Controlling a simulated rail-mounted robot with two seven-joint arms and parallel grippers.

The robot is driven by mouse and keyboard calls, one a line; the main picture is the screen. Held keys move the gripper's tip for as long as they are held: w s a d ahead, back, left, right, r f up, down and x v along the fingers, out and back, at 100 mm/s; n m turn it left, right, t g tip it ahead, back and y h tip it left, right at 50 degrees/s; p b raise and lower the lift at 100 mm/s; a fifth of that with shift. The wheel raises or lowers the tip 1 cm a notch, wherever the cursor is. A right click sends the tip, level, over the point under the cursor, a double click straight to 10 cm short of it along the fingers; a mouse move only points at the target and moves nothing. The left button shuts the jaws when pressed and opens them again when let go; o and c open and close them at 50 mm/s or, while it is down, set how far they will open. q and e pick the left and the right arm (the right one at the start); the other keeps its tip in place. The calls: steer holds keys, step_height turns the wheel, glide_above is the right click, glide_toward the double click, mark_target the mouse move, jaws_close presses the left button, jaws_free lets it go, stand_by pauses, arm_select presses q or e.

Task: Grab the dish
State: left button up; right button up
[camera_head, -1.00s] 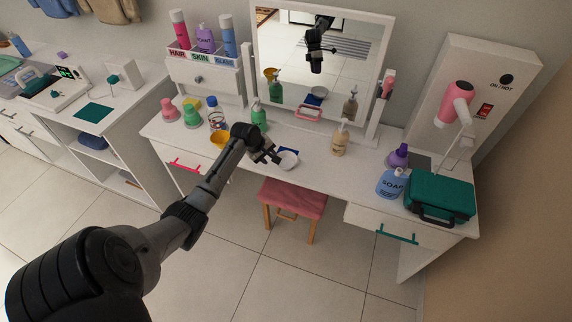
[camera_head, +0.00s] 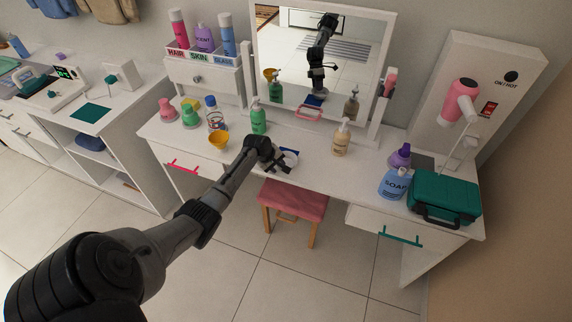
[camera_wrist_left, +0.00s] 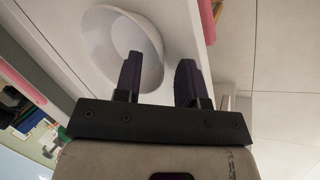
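The dish is a small white bowl (camera_head: 291,155) on the dressing table, partly hidden behind my left gripper (camera_head: 279,164) in the head view. In the left wrist view the dish (camera_wrist_left: 103,36) fills the upper middle. My left gripper (camera_wrist_left: 159,72) is open there, with its two dark fingers apart. One finger overlaps the bowl's inside and the other lies just outside its rim, so the rim shows between them. I cannot tell whether either finger touches it. My right gripper is in neither view.
A yellow bowl (camera_head: 219,140) and a green pump bottle (camera_head: 258,118) stand left of the dish, and a beige pump bottle (camera_head: 341,139) stands right. The mirror (camera_head: 318,60) is behind. A pink stool (camera_head: 294,200) sits below the table's front edge.

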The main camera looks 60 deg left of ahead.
arm_select(q)
jaws_close()
steer(key=shift+r, duration=0.1)
stand_by(0.5)
